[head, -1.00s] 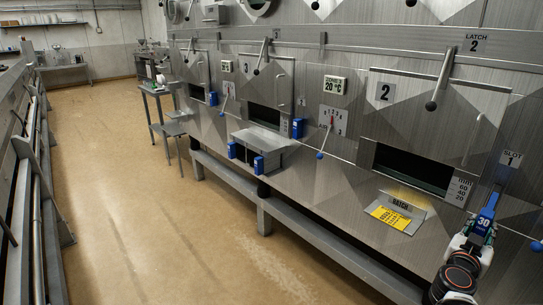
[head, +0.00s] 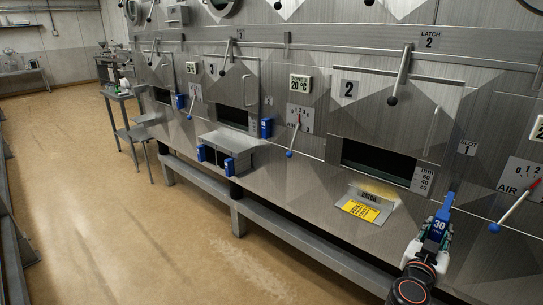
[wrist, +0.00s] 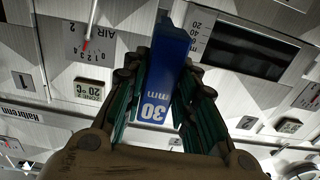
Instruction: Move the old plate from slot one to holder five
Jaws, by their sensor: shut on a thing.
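The old plate (head: 438,229) is a blue block marked 30 mm. My gripper (head: 432,243) is shut on it and holds it upright in front of the steel wall, at the lower right of the head view. The plate also shows in the wrist view (wrist: 166,72), between the finger pads (wrist: 155,100), with its 30 mm mark towards the camera. The slot label (head: 467,147) is on the wall above and right of the plate. The slot itself cannot be made out. No holder marked five can be read in these frames.
A dark hatch opening (head: 378,160) under panel 2 has a yellow-labelled ledge (head: 364,205) below. Blue blocks (head: 267,128) sit along the wall, some by a protruding steel box (head: 224,145). A low rail (head: 290,232) runs along the base. The floor (head: 120,220) at left is clear.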

